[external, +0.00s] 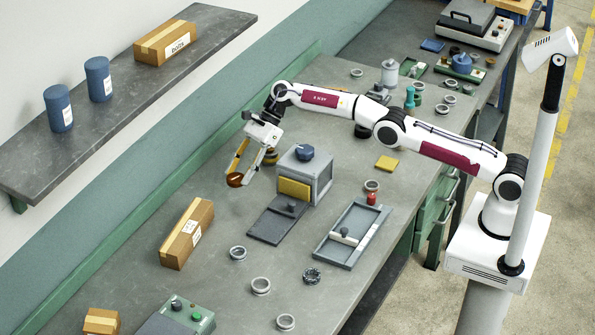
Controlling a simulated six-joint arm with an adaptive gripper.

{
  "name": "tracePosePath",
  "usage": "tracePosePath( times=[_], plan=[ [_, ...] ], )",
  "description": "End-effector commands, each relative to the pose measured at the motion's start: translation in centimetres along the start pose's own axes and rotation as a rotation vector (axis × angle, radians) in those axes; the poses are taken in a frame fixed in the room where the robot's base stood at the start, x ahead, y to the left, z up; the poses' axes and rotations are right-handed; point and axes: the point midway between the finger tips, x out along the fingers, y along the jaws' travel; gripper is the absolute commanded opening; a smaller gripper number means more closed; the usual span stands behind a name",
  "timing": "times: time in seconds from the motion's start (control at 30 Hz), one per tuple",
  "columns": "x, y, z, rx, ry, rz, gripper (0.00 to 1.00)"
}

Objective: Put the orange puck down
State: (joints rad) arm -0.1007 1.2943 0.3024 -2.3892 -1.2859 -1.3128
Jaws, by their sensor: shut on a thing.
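The orange puck (235,180) is a small round brown-orange piece at the tips of my gripper (240,172). My gripper points down and is shut on the puck, with a finger on either side of it. The puck is left of the grey box-shaped machine (318,176) and beyond the cardboard box. I cannot tell from this view whether the puck touches the grey bench top (215,277) or is held above it.
A long cardboard box (187,233) lies nearer the camera. A dark flat plate (270,226) lies before the machine, with a grey tray (352,234) to its right. Several metal rings, including one ring (238,253), lie in front. A dark round item (270,157) stands behind the gripper.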

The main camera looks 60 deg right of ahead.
Motion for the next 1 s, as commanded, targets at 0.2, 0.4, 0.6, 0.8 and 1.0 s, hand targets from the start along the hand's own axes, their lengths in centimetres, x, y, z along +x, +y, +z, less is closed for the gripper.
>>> tracePosePath(
  times=[0.2,0.4,0.6,0.8,1.0],
  plan=[
    [0.2,0.0,-0.4,0.0,-0.001,0.0,0.16],
    [0.2,0.0,-0.4,-0.001,-0.001,-0.001,0.16],
    [0.3,0.0,-0.4,0.0,-0.001,-0.001,0.16],
    [0.8,0.0,-0.8,0.001,-0.001,0.0,0.16],
    [1.7,0.0,-1.9,0.001,-0.001,0.0,0.16]
  ],
)
